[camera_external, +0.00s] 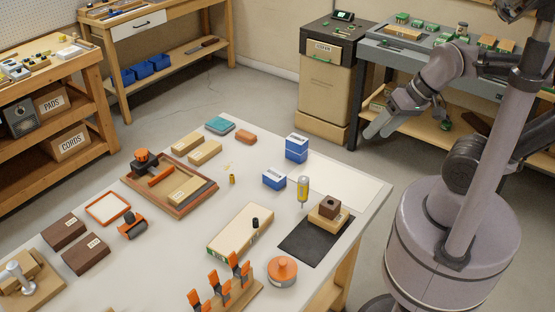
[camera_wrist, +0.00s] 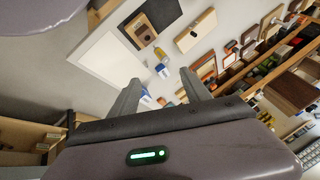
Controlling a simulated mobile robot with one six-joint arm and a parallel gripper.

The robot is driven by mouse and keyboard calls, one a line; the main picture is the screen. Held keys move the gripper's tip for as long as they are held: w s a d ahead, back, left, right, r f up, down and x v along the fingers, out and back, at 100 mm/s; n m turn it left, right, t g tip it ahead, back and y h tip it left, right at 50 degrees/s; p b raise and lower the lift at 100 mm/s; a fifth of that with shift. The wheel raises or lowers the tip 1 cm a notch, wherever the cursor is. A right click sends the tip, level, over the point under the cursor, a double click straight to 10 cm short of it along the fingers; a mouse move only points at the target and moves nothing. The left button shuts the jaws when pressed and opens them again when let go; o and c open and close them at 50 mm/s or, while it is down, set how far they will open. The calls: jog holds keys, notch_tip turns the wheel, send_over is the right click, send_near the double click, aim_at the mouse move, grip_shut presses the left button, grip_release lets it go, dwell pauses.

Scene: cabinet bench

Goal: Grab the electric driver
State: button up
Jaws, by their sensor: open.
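A small upright yellow-and-grey tool (camera_external: 303,189), which looks like the electric driver, stands on the white bench (camera_external: 335,172) near its right side. It stands between a blue box and a black mat. In the wrist view, the yellow tool (camera_wrist: 161,71) shows small, beyond the fingertips and roughly between them. My gripper (camera_external: 380,129) is open and empty, raised off the bench's far right edge and well apart from the tool. Both fingers of my gripper (camera_wrist: 160,80) show spread in the wrist view.
Blue boxes (camera_external: 274,179) stand beside the tool. A wooden block with a dark brown piece (camera_external: 328,210) sits on the black mat (camera_external: 305,243). A long wooden block (camera_external: 235,232) lies left of the mat.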

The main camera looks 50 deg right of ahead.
jog(key=m+g+h+p, duration=0.2)
jog(key=m+g+p, duration=0.4)
jog(key=m, duration=0.3)
send_over(302, 179)
notch_tip(302, 179, down, 12)
notch_tip(302, 179, down, 12)
jog(key=b, duration=0.4)
jog(key=shift+d, duration=0.1)
jog(key=f+b, duration=0.1)
jog(key=f, duration=0.1)
jog(key=f+b, duration=0.2)
jog(key=f, duration=0.1)
jog(key=shift+s+f, duration=0.2)
jog(key=shift+f, duration=0.05)
jog(key=shift+r, duration=0.15)
jog(key=shift+c, duration=0.3)
grip_shut()
